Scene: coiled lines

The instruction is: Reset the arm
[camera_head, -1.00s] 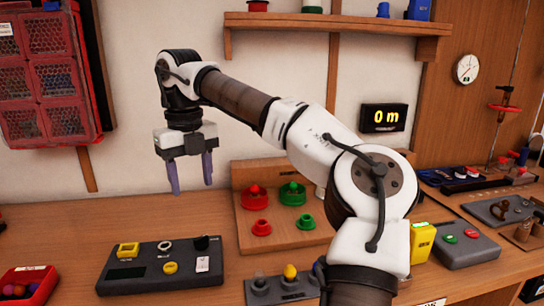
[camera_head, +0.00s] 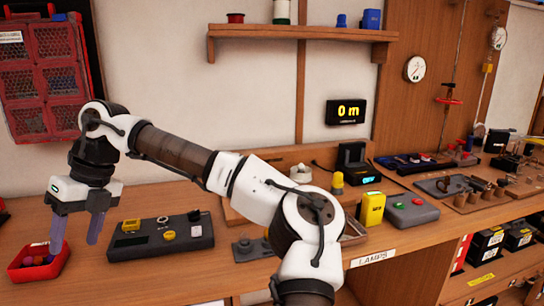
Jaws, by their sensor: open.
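My gripper (camera_head: 76,236) is at the lower left of the head view, at the end of my bent white and brown arm. It points down, with its two purple fingers apart and nothing between them. In the picture its left finger overlaps the red bin (camera_head: 22,274) of coloured balls. The right finger shows just left of the dark panel (camera_head: 150,246). I cannot tell how high the fingertips are above the bench.
The wooden bench (camera_head: 240,274) runs across the view. A yellow box (camera_head: 372,209) and a grey button box (camera_head: 410,212) stand right of my arm. A wall shelf (camera_head: 300,33) and a red mesh cabinet (camera_head: 40,75) are behind. A display (camera_head: 345,112) reads "0 m".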

